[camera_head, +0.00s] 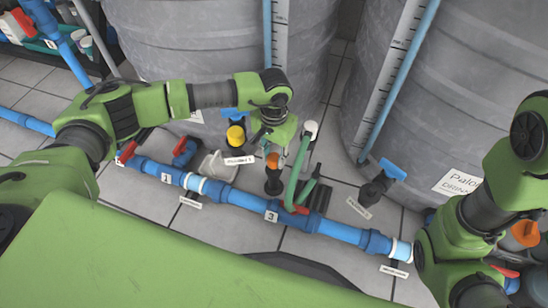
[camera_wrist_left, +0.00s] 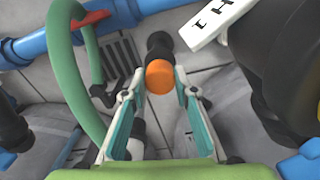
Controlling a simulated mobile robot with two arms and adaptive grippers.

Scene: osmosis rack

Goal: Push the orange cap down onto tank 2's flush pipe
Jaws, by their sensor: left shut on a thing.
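The orange cap (camera_head: 272,160) is at the top of a dark upright flush pipe (camera_head: 273,182), beside the green hose. My left gripper (camera_head: 271,146) reaches down over it from above. In the left wrist view the orange cap (camera_wrist_left: 159,77) lies between the tips of my left gripper (camera_wrist_left: 160,80), which is shut on it. The black pipe (camera_wrist_left: 159,45) is in line beyond the cap. How far the cap sits on the pipe cannot be told. My right arm is at the right of the head view; its gripper is out of the picture.
A yellow cap (camera_head: 236,135) stands on a neighbouring pipe to the left. The green hose (camera_head: 301,165) curves close on the right. A blue pipe (camera_head: 240,202) with red valve handles runs along the floor. Large grey tanks (camera_head: 200,45) stand behind.

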